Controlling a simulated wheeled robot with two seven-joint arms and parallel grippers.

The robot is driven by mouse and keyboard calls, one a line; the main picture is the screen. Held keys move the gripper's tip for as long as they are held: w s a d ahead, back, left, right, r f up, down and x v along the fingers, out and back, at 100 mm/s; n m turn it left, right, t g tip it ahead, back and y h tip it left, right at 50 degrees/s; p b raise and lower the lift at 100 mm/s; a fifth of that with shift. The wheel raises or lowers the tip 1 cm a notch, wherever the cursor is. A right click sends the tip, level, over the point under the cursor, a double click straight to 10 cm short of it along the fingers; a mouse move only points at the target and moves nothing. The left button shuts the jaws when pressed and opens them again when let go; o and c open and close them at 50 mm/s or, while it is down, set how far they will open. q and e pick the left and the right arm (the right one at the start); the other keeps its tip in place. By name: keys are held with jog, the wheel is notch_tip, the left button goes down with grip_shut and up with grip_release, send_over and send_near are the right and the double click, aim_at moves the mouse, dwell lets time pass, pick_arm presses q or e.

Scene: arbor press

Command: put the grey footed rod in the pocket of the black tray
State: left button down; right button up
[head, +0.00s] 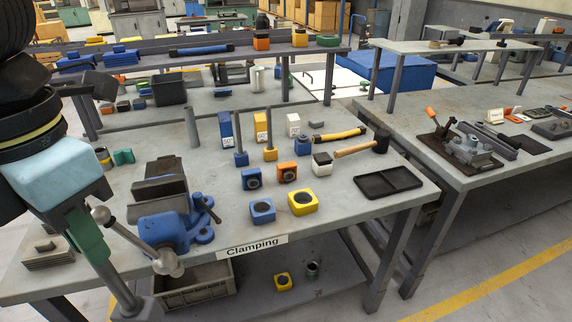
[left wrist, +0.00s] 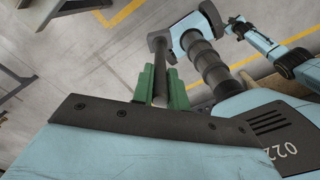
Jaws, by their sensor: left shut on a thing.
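My left gripper (head: 88,238) has green fingers and is at the left front corner of the table. It is shut on the grey footed rod (head: 122,286), which hangs tilted, foot down, in front of the table's edge. In the left wrist view the rod (left wrist: 160,82) runs between the green fingers (left wrist: 159,88), its dark wider foot at the far end. The black tray (head: 388,193) lies flat at the table's right end, far from the rod. Its shallow pockets look empty. My right gripper cannot be made out.
A blue vise (head: 165,228) with a ball-ended bar (head: 132,238) stands right beside the rod. Blue, orange and yellow blocks (head: 302,203), upright rods and a black-headed mallet (head: 360,147) occupy the table between vise and tray. A grey bin (head: 195,290) sits below.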

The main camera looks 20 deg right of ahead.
pick_arm(q)
jog(key=w+a+f+m, duration=0.5)
jog(key=f+m, duration=0.4)
jog(key=m, duration=0.4)
jog(key=w+a+f+m, duration=0.5)
jog(key=f+m, duration=0.5)
jog(key=m, duration=0.3)
jog(key=shift+w+a+f+m, duration=0.2)
jog(key=shift+w+f+m, duration=0.1)
jog(key=shift+w, duration=0.25)
